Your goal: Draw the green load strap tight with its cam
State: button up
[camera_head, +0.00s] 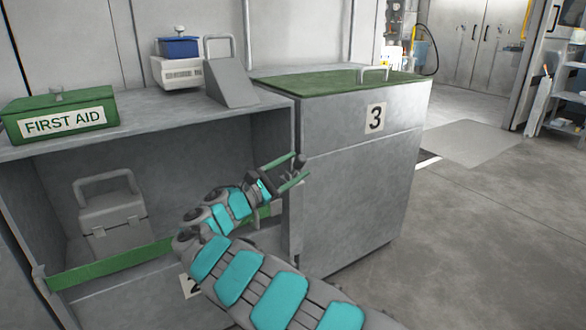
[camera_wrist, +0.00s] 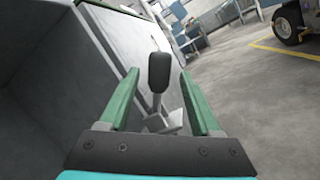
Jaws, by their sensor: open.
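The green load strap (camera_head: 110,264) runs across the front of an open grey bay, from its left post toward its right post. My arm hides part of it. In the wrist view a lever with a dark grip (camera_wrist: 158,72) stands up from a pale metal mount (camera_wrist: 165,124), which looks like the cam. My gripper (camera_head: 302,165) is open at the bay's right post. In the wrist view its green fingers lie either side of the dark grip, with a gap showing on both sides.
A grey case (camera_head: 113,222) sits inside the bay behind the strap. A green first aid box (camera_head: 60,116), a blue-lidded box (camera_head: 179,48) and a grey wedge (camera_head: 230,82) stand on top. Cabinet 3 (camera_head: 360,190) adjoins at right. The floor (camera_head: 490,230) beyond it is clear.

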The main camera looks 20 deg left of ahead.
jog(key=v, duration=0.7)
jog(key=shift+s+a+p, duration=0.25)
jog(key=shift+s+p, duration=0.05)
jog(key=shift+f, duration=0.1)
